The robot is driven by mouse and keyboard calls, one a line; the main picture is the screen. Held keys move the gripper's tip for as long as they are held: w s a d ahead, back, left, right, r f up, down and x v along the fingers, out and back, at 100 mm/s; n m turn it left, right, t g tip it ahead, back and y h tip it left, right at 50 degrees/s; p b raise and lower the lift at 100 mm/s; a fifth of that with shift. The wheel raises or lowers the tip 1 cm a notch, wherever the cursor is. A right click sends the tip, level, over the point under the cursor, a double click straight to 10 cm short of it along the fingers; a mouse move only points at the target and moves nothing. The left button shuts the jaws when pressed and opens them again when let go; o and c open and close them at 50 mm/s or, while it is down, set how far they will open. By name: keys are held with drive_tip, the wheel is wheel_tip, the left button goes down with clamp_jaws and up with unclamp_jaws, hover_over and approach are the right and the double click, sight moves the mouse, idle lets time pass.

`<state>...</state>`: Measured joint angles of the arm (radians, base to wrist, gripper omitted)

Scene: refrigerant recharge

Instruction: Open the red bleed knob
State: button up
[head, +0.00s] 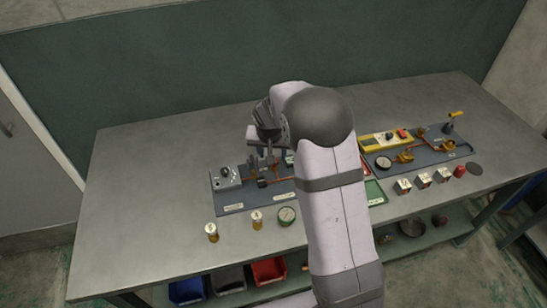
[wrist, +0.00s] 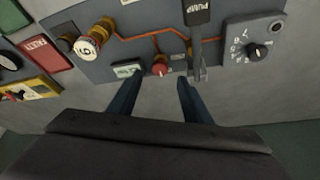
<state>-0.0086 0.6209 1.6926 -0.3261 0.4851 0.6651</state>
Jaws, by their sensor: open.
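The red bleed knob (wrist: 160,66) sits on the dark board (wrist: 105,66) in the wrist view, beside a small green-edged label (wrist: 127,70). My gripper (wrist: 158,80) is open, with its two dark fingers apart and nothing between them. The fingertips point at the board on either side of the knob, and the knob appears just beyond the gap. I cannot tell how far above the knob they are. In the head view my gripper is over the left board (head: 232,208). I cannot make out the red knob there.
A black lever marked PUMP (wrist: 196,12) stands just right of the knob. A grey dial box (wrist: 252,42) is further right. Copper pipe and a brass valve (wrist: 103,28) are to the left. The table's left end is clear.

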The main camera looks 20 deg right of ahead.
drive_tip(key=shift+p+x, duration=0.75)
drive_tip(key=shift+x, duration=1.95)
drive_tip(key=c, duration=1.1)
